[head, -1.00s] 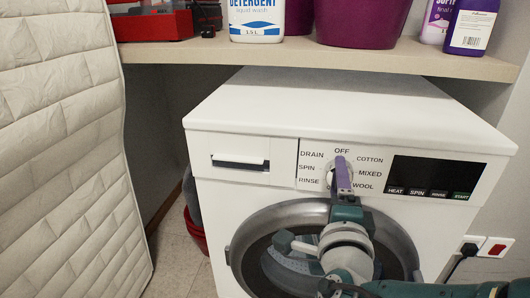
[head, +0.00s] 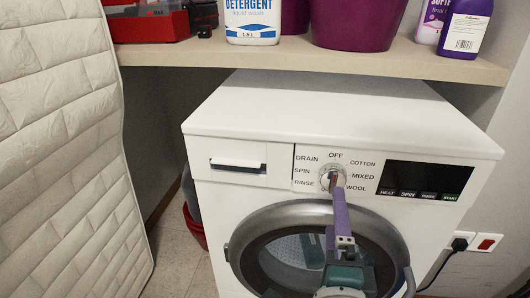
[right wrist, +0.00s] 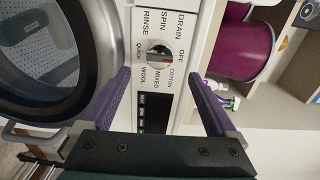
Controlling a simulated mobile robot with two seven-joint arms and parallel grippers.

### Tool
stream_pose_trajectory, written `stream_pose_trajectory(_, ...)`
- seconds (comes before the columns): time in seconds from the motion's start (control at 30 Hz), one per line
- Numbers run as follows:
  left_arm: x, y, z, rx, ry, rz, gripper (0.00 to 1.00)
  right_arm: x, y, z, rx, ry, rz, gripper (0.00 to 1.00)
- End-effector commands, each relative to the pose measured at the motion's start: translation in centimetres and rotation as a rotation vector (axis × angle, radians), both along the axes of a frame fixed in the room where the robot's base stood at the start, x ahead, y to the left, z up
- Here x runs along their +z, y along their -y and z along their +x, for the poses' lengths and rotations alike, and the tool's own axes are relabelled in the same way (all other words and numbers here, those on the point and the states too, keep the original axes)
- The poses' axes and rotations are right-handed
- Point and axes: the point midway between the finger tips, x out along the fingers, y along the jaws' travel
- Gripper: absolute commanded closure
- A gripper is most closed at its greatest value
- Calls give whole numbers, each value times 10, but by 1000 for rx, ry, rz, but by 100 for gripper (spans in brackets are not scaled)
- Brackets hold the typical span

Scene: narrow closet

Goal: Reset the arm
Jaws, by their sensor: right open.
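The white washing machine (head: 340,115) stands under a shelf, its round door (head: 240,250) facing me. Its round dial (head: 326,179) has words around it, with OFF at the top; a small red mark shows on it. My right gripper (head: 337,192) is in front of the machine, its purple fingers just below the dial in the head view. In the right wrist view the dial (right wrist: 158,54) lies between and beyond the open, empty fingers, apart from both. I cannot tell exactly which word the dial points to. My left gripper is not in view.
The shelf (head: 300,58) above holds a detergent bottle (head: 252,20), purple containers (head: 362,22), a purple bottle (head: 466,28) and a red toolbox (head: 150,24). A quilted mattress (head: 60,150) leans at left. A wall socket with a red switch (head: 487,242) is at right.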

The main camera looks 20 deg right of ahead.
Motion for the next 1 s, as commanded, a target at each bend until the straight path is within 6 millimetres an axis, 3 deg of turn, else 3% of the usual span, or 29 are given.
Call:
stream_pose_trajectory(0.17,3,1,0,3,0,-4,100,0,-7,-11,0,1,1,6)
stream_pose_trajectory(0.67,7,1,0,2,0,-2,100,3,-6,-14,-16,12,37,6)
stream_pose_trajectory(0.77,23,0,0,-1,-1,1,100,13,-1,-26,-102,71,222,6)
stream_pose_trajectory(0.87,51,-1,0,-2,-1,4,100,26,9,-52,-290,207,570,6)
stream_pose_trajectory(1.0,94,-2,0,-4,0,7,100,47,16,-102,-686,524,1139,6)
